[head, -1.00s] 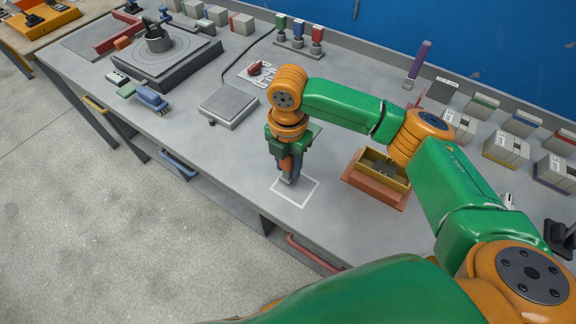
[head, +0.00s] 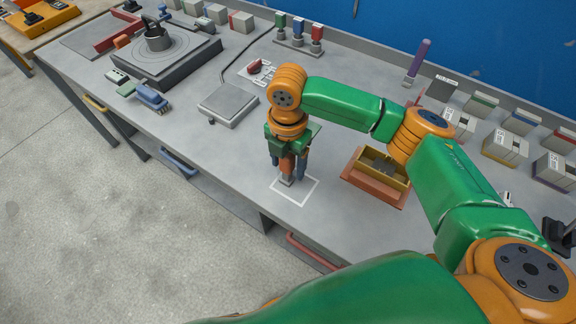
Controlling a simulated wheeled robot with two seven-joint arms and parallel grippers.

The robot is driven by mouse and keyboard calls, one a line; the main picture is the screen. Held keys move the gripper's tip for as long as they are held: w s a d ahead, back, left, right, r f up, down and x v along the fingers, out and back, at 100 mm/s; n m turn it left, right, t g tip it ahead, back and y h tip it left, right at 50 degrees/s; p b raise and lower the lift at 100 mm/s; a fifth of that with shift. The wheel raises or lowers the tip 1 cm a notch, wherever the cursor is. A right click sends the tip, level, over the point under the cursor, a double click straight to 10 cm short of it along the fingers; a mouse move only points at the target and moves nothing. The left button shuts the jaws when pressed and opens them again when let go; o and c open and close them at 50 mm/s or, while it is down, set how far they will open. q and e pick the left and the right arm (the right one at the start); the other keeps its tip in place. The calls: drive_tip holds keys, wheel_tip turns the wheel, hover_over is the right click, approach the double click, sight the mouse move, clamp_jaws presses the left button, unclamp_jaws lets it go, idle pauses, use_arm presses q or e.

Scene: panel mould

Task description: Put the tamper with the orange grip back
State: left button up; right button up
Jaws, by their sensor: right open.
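The tamper with the orange grip (head: 287,163) stands upright on the grey bench, its small grey foot at the left part of the white outlined square (head: 306,200). My right gripper (head: 288,174) points straight down over it. Its fingers are open, one on each side of the orange grip, with a visible gap between each finger and the grip. The tamper's top is hidden by the gripper body. My left gripper is not in view.
A mould box with yellow walls (head: 404,180) on a reddish base stands right of the square. A grey flat plate (head: 229,104) lies behind left. A purple-handled tool (head: 418,60) stands at the back, with several grey blocks at right. The bench's front edge is close.

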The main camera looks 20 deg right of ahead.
wheel_tip(320, 180, up, 11)
drive_tip(key=shift+f, duration=0.15)
idle(0.4)
